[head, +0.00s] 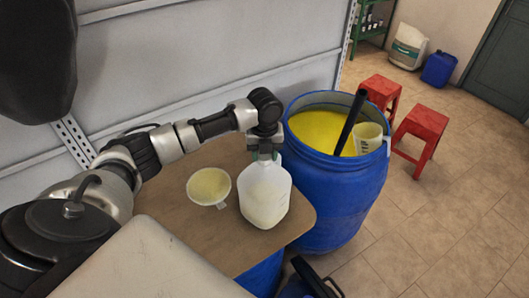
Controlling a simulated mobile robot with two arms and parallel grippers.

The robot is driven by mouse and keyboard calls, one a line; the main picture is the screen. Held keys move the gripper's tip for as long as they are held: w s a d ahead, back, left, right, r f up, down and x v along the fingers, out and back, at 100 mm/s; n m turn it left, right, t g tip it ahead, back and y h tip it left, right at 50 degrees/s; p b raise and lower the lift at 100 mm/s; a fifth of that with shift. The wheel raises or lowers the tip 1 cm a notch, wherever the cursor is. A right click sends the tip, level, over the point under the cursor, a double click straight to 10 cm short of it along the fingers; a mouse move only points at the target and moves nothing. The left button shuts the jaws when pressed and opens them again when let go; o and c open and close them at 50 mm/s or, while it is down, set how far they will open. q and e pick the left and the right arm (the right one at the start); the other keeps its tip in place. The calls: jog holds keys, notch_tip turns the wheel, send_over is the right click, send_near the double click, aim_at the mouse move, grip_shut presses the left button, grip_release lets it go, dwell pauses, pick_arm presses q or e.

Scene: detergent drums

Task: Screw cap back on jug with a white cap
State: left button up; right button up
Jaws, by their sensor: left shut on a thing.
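A translucent white jug (265,198) stands upright on the brown board (165,208), near its right end. My left gripper (265,152) points down over the jug's mouth, with its fingers shut at the neck. The white cap is mostly hidden between the fingers, and I cannot tell how it sits on the neck. My right gripper is not in view.
A funnel or shallow bowl (209,187) with a pale yellow inside lies left of the jug. An open blue drum (340,200) of yellow liquid stands close on the right, with a black stick (352,122) and a pitcher (367,137). Red stools (424,124) stand beyond.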

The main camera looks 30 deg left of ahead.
pick_arm(q)
jog(key=m, duration=0.5)
jog(key=shift+s+f, duration=0.15)
jog(key=shift+f, duration=0.15)
jog(key=o, duration=0.8)
jog(key=shift+r, duration=0.1)
jog(key=shift+r, duration=0.2)
jog(key=n, duration=0.4)
jog(key=shift+w, duration=0.2)
jog(key=shift+n, duration=0.8)
